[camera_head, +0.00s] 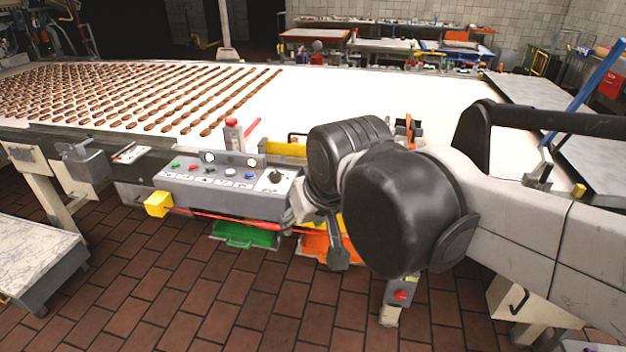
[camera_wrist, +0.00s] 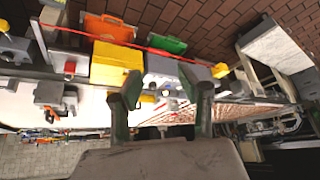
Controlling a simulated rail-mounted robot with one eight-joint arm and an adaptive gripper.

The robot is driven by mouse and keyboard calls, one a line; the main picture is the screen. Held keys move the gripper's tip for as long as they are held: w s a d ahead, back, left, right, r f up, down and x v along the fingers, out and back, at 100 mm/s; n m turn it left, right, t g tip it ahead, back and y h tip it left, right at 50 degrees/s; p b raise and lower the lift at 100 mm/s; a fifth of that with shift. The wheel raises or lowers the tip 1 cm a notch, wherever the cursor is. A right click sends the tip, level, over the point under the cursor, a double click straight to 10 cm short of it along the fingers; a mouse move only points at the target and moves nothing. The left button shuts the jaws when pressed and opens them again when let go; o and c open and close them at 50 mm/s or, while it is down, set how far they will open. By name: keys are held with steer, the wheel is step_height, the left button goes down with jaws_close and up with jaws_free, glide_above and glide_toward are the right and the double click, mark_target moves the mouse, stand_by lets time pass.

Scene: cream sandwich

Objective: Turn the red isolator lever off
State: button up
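A slim red bar (camera_head: 252,127) sticks up at a slant behind the grey control panel, beside a red-topped grey bottle; I cannot tell for sure that it is the isolator lever. A small red piece (camera_head: 401,295) also shows on a grey box low at the machine's front. In the wrist view, a small red spot (camera_wrist: 69,67) lies left of a yellow box. My gripper (camera_wrist: 160,77) has its two green-grey fingers wide apart with nothing held. It points toward the panel area. In the head view my dark arm joints hide most of it.
The grey control panel (camera_head: 225,188) carries coloured buttons and a black knob. A red cord (camera_head: 215,216) runs along its front from a yellow block (camera_head: 158,204). A green case (camera_head: 245,236) and an orange case (camera_wrist: 108,28) sit below. The conveyor (camera_head: 330,85) bears rows of brown pieces.

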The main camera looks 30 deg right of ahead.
steer(key=w+d+r+m+g, duration=0.15)
steer(key=w+d, duration=0.25)
steer(key=w, duration=0.5)
steer(key=w+d+m+g, duration=0.2)
steer(key=w+d, duration=0.3)
steer(key=w, duration=0.3)
steer(key=w+d+r+m+g, duration=0.15)
steer(key=w+d, duration=0.25)
steer(key=w, duration=0.5)
steer(key=w+d+f+m+g, duration=0.1)
steer(key=w+d+f+m, duration=0.1)
steer(key=w+d+f, duration=0.5)
steer(key=f, duration=0.6)
steer(key=f+p, duration=0.1)
steer(key=f, duration=0.6)
steer(key=shift+a+f, duration=0.2)
steer(key=shift+f, duration=0.1)
steer(key=shift+c, duration=0.3)
jaws_close()
